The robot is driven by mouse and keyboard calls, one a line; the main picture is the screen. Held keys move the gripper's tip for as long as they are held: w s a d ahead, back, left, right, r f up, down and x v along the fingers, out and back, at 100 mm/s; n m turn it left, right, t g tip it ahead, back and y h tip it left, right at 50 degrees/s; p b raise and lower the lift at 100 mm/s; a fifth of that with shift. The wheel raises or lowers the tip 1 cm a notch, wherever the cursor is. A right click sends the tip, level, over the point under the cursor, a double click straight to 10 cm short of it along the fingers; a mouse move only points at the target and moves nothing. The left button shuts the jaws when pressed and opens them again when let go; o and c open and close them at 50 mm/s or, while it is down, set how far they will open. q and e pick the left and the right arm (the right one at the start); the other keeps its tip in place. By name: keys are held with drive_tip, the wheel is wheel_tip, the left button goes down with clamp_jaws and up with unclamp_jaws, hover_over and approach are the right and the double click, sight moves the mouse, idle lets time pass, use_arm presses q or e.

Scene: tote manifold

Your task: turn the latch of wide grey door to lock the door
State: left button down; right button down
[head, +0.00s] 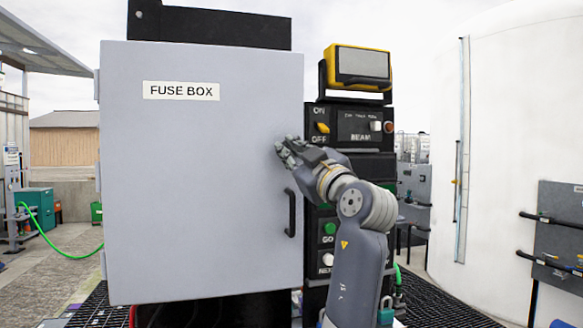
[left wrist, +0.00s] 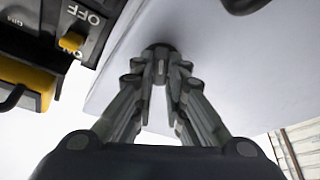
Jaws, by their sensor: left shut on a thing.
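The wide grey door (head: 200,180) carries a "FUSE BOX" label and appears closed in the head view. It also fills the upper right of the left wrist view (left wrist: 235,75). My left gripper (head: 282,150) is at the door's right side, above the black handle. In the left wrist view its fingers (left wrist: 161,70) come together on a small dark latch (left wrist: 158,48) at the door's face. The fingers hide most of the latch, so I cannot tell which way it points. My right gripper is not in view.
The black door handle (head: 290,213) sticks out just below my left gripper. A large white tank (head: 510,120) is farther right.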

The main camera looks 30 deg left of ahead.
use_arm(q)
drive_tip(key=n, duration=0.1)
drive_tip(key=n+g, duration=0.1)
drive_tip(key=shift+r+n, duration=0.3)
drive_tip(key=n+g, duration=0.1)
drive_tip(key=n, duration=0.2)
drive_tip(key=shift+r, duration=0.15)
drive_tip(key=n+g+p, duration=0.1)
drive_tip(key=n, duration=0.1)
drive_tip(key=n+g+h+p, duration=0.1)
drive_tip(key=n, duration=0.2)
drive_tip(key=shift+r, duration=0.15)
drive_tip(key=shift+n+g+h+p, duration=0.35)
drive_tip(key=shift+n+p, duration=0.45)
drive_tip(key=shift+n, duration=0.4)
